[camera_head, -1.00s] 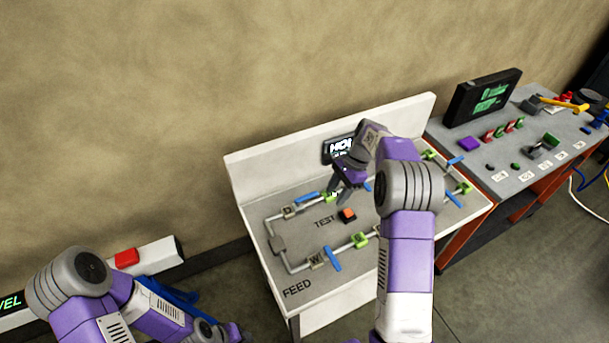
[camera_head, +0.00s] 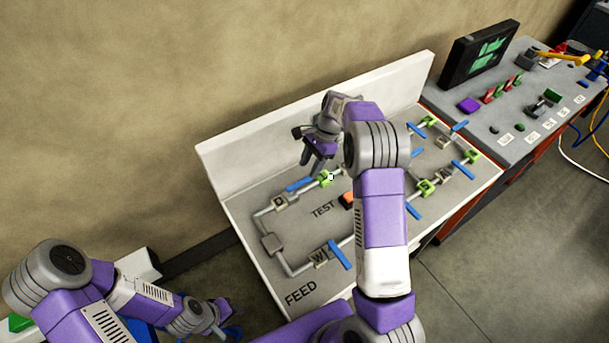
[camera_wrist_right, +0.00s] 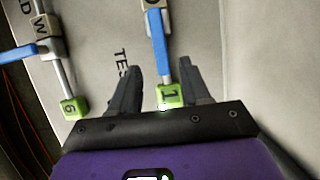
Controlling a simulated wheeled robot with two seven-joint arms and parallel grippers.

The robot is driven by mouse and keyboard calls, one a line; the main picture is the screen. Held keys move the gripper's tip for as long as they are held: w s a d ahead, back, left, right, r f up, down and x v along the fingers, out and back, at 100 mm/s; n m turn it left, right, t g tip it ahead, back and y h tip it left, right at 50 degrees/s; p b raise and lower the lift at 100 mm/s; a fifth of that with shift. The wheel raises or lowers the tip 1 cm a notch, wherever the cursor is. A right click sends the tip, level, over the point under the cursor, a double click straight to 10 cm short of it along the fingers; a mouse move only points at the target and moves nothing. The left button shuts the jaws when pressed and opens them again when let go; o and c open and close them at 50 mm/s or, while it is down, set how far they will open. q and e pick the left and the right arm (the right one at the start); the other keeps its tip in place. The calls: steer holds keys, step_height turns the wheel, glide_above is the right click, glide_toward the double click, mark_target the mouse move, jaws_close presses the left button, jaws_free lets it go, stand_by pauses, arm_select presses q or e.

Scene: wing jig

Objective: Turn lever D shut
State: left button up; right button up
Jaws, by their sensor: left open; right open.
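Lever D is a blue handle (camera_head: 299,184) beside the D block (camera_head: 280,202) on the pipe at the panel's back left. It lies roughly along the pipe; it also shows in the right wrist view (camera_wrist_right: 157,35). My right gripper (camera_head: 317,168) is open above the back pipe, just right of the lever. In the right wrist view its fingers (camera_wrist_right: 160,85) straddle the green block marked 1 (camera_wrist_right: 169,96), with the lever beyond them. I cannot tell whether they touch anything. My left gripper (camera_head: 228,316) is open and low at the front left, away from the panel.
Lever W (camera_head: 339,254) stands across the front pipe. An orange button (camera_head: 347,200) sits mid-panel, partly behind my right arm. More blue levers and green blocks fill the panel's right side. The panel's back wall (camera_head: 290,130) rises behind. A bench with a screen (camera_head: 480,55) adjoins at right.

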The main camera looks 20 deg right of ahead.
mark_target(303, 181)
steer(key=x, duration=0.5)
steer(key=shift+c, duration=0.2)
jaws_close()
